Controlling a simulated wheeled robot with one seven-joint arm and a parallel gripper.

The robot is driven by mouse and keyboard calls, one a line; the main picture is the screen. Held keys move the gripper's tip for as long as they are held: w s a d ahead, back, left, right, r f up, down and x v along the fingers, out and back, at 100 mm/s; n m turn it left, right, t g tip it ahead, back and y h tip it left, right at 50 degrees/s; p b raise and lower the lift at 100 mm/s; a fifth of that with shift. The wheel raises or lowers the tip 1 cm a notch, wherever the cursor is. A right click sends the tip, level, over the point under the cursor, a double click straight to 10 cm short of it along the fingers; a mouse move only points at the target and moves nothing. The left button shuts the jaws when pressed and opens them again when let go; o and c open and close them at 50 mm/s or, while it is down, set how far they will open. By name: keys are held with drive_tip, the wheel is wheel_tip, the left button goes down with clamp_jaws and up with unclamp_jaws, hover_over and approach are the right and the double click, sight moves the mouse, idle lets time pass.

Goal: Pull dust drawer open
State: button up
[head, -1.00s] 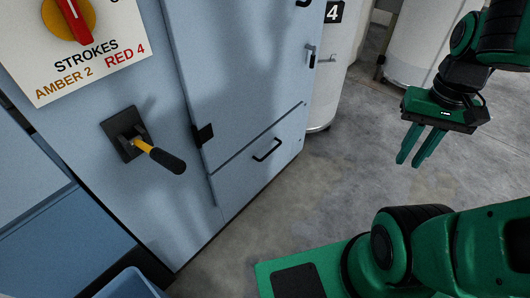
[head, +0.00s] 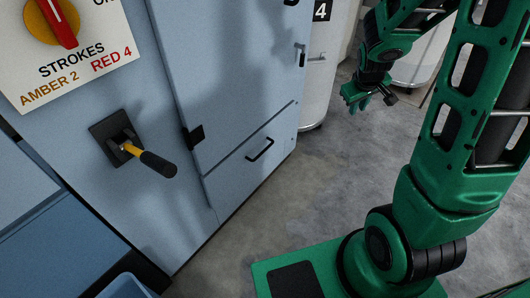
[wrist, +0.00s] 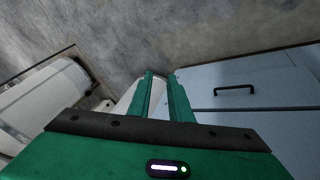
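The dust drawer (head: 240,172) is the low light-blue front at the foot of the machine cabinet. It looks shut, flush with the panels around it. Its black bar handle (head: 260,150) also shows at the right of the wrist view (wrist: 234,89). My gripper (head: 364,101) is to the right of the drawer in the head view, clear of the handle and touching nothing. In the wrist view its two green fingers (wrist: 160,76) stand apart with an empty gap between them. The handle lies to the right of the fingertips there.
A lever with a yellow shaft and black grip (head: 153,161) sticks out of the cabinet left of the drawer. A red rotary knob (head: 58,20) is above it. A white drum marked 4 (head: 318,85) stands behind the cabinet. The concrete floor before the drawer is clear.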

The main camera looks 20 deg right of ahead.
drive_tip(key=w+a+f+n+t, duration=0.3)
drive_tip(key=w+a+f+n, duration=0.15)
drive_tip(key=w+f, duration=0.55)
drive_tip(key=w+a+f+n+t, duration=0.35)
drive_tip(key=w+f+n, duration=0.25)
drive_tip(key=w+f, duration=0.4)
drive_tip(key=n+t+y, duration=0.5)
drive_tip(key=n+y, duration=0.2)
drive_tip(key=n, duration=0.3)
approach(264, 150)
drive_tip(key=x, duration=1)
drive_tip(key=shift+a+f, duration=0.1)
drive_tip(key=shift+f, duration=0.3)
